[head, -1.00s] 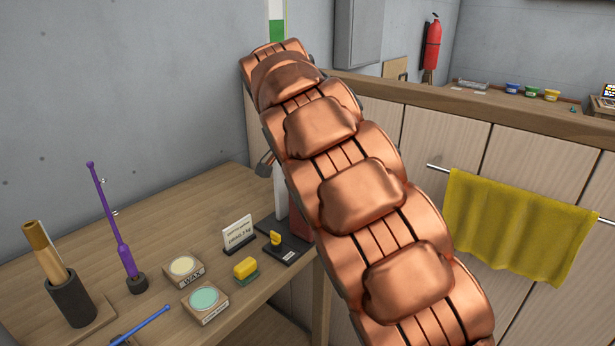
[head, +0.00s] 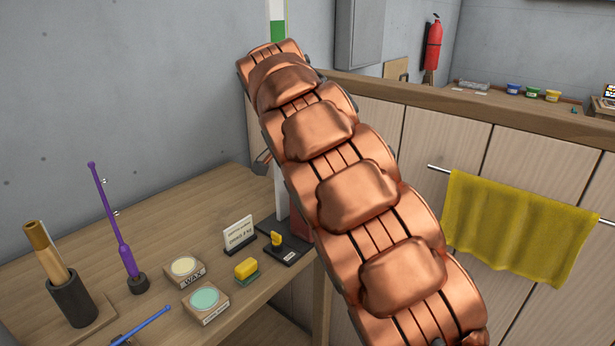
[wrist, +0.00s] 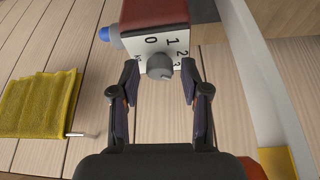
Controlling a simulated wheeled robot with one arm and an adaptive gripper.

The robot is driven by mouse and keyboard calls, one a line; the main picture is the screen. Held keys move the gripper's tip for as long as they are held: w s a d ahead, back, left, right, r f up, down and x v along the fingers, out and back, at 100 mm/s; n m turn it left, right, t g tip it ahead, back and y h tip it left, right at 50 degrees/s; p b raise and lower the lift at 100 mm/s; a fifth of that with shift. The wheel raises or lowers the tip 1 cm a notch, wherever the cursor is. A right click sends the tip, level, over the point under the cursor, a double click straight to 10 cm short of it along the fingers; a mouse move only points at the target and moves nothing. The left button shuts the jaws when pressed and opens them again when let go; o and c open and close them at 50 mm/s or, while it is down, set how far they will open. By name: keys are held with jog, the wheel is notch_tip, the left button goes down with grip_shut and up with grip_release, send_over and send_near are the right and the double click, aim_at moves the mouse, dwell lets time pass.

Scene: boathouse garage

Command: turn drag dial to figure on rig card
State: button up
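The drag dial is a grey knob (wrist: 160,66) on a white face with black figures, in the upper middle of the wrist view. The figures 0 and 1 read clearly; others run down the right side, partly cut by my finger. Its red housing (wrist: 155,11) shows above the face, and a sliver of red (head: 299,226) shows beside my arm in the head view. My gripper (wrist: 160,68) is open, with one finger on each side of the knob and gaps visible. The rig card (head: 238,233) stands upright on the bench; its print is too small to read surely.
The wooden bench (head: 190,225) holds a wax tin (head: 185,270), a teal tin (head: 205,300), a yellow block (head: 246,268), a purple rod (head: 120,240) and a black stand (head: 285,250). A yellow towel (head: 520,230) hangs on the cabinet rail. A white post (wrist: 262,70) rises right of the dial.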

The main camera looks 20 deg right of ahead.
jog(key=shift+o, duration=0.2)
jog(key=shift+v, duration=3.1)
jog(key=shift+s+a+r, duration=0.1)
jog(key=shift+a+r, duration=0.1)
jog(key=shift+r, duration=0.4)
jog(key=shift+s, duration=0.1)
